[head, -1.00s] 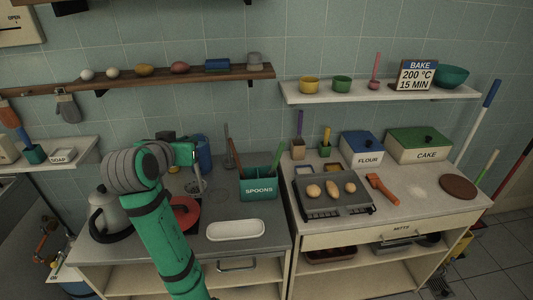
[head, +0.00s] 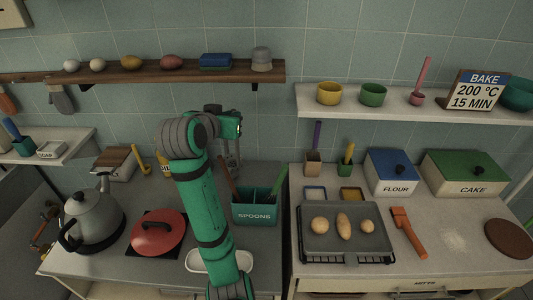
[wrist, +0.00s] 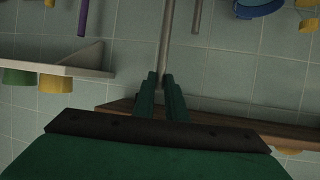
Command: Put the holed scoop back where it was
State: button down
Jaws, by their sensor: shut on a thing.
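My gripper (head: 236,126) is up in front of the tiled wall, just below the wooden shelf, in the head view. In the wrist view my gripper (wrist: 162,92) is shut on the thin grey handle of the holed scoop (wrist: 166,45). The handle runs straight between the fingers.
A wooden shelf (head: 150,73) with small objects runs above my gripper. A white shelf (head: 420,108) with bowls is to the right. A kettle (head: 93,220) and a red lid (head: 158,232) stand left of my arm. A tray with buns (head: 345,245) is on the right counter.

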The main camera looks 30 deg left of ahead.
jog(key=w+d+f, duration=0.4)
jog(key=w+f, duration=0.7)
jog(key=f, duration=0.1)
jog(key=shift+w+f, duration=0.15)
jog(key=shift+w, duration=0.05)
jog(key=shift+f, duration=0.1)
jog(key=c, duration=1.8)
grip_release()
jog(key=v, duration=1.2)
